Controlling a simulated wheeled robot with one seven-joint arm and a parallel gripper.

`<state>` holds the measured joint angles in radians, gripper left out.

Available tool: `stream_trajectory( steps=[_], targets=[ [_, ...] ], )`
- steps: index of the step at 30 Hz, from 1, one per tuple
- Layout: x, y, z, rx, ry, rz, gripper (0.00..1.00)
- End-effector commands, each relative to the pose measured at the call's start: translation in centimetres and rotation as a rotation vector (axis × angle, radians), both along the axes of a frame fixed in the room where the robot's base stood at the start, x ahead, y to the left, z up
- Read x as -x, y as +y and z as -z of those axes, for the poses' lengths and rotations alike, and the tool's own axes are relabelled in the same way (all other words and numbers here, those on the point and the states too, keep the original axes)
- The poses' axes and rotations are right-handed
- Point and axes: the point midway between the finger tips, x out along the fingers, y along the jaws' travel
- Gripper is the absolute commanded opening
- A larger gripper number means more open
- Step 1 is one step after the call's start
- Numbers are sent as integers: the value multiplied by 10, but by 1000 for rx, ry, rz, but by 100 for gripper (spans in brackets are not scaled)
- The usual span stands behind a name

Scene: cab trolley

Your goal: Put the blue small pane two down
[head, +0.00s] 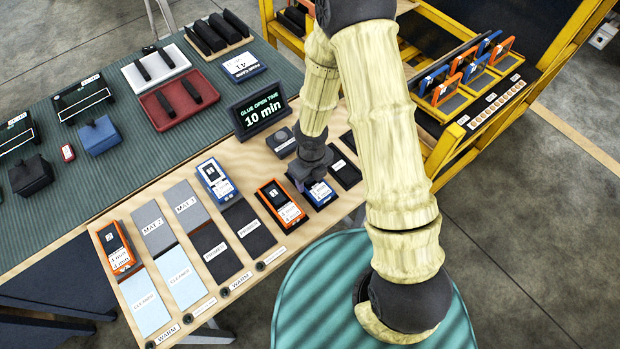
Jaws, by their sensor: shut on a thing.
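My gripper (308,182) points down at the front right of the wooden board and is shut on a blue-framed small pane (323,195) with a white label. The gripper hides part of this pane; its number is not readable, and I cannot tell whether it touches the board. A second blue-framed pane (216,180) lies further left on the board, at the far end of a dark pad. An orange-framed pane (282,204) lies just left of my gripper. Another orange-framed pane (118,248) lies at the board's left end.
Grey mat pads (154,227), dark primer pads (213,254) and pale cleaner pads (145,302) fill the board (190,316). A timer sign (263,108) reading "GLUE OPEN TIME 10 min" stands behind. A yellow trolley (443,152) at right holds several orange and blue panes upright.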

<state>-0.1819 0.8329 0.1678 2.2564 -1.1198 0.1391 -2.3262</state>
Motion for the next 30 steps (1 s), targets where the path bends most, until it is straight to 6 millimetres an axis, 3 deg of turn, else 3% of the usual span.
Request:
stream_trajectory(
  steps=[9, 10, 13, 23, 30],
  targets=[
    [0, -1, 2, -1, -1, 2, 28],
    [0, -1, 2, -1, -1, 2, 58],
    [0, -1, 1, -1, -1, 2, 78],
    [-1, -1, 0, -1, -1, 3, 78],
    [-1, -1, -26, -4, -2, 5, 78]
  ],
)
